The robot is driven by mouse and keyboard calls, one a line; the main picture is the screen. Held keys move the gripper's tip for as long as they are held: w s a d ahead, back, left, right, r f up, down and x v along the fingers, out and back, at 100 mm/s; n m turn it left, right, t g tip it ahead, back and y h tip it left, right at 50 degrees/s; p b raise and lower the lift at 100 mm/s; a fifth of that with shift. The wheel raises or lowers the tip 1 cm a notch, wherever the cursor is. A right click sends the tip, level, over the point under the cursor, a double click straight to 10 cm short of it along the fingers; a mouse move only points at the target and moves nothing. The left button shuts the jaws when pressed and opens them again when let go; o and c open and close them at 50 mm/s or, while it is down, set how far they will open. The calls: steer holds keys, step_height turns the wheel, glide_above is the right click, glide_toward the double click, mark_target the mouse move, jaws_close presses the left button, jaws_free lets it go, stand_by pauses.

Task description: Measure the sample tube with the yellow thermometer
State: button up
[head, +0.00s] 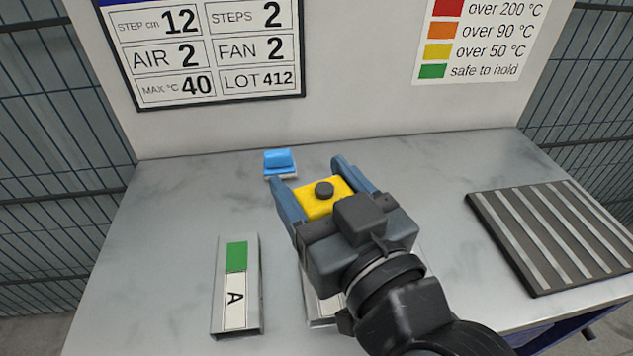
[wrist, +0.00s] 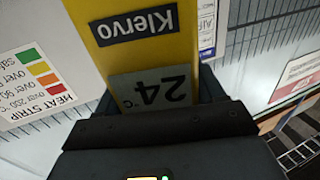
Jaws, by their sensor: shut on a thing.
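My gripper (head: 308,174) is shut on the yellow thermometer (head: 312,205), above the middle of the table. The thermometer shows a dark round knob on top. In the wrist view the thermometer (wrist: 175,60) fills the upper middle, with a "Klervo" label and a grey display reading 24 °C, upside down. A grey metal tube (head: 250,308) lies at the left front, with a green strip and a white label "A". A second grey piece (head: 323,312) with a pale label lies to its right, mostly hidden behind my gripper and arm. I cannot tell which piece is the sample tube.
A blue block on a pale base (head: 279,163) stands at the back, left of my gripper. A dark ribbed rack (head: 555,235) lies at the right. A wall sign (head: 205,50) and a colour heat chart (head: 480,40) hang behind. The table (head: 165,230) is bare at the left.

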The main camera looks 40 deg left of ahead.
steer(key=shift+f, duration=0.2)
steer(key=shift+r+p, duration=2.75)
steer(key=shift+r, duration=0.95)
